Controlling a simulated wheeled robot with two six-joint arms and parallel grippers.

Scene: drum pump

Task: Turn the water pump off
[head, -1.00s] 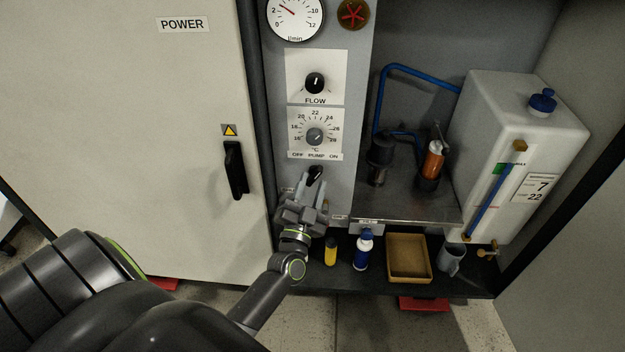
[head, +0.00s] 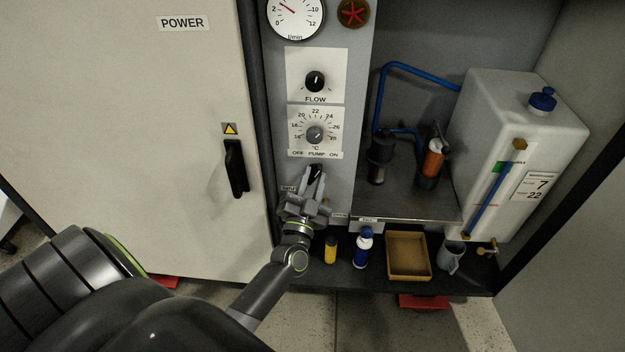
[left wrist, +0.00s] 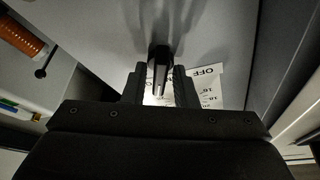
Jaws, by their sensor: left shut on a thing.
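The black pump switch knob (head: 316,172) sits on the grey panel just under the "OFF PUMP ON" label (head: 315,154). My left gripper (head: 312,187) is at this knob from below, with its fingers shut on it. In the left wrist view the knob (left wrist: 160,57) shows between the two dark fingers of my left gripper (left wrist: 160,77). The "OFF" end of the label (left wrist: 207,72) shows to the right there. The fingers partly cover the knob, so its exact angle is hard to read. My right gripper is not in view.
Above are the temperature dial (head: 314,135), the flow knob (head: 315,81) and a round gauge (head: 294,12). To the right stand a metal shelf (head: 400,205), a white tank (head: 490,120), bottles and a tan tray (head: 408,276). The cabinet door handle (head: 236,168) is left.

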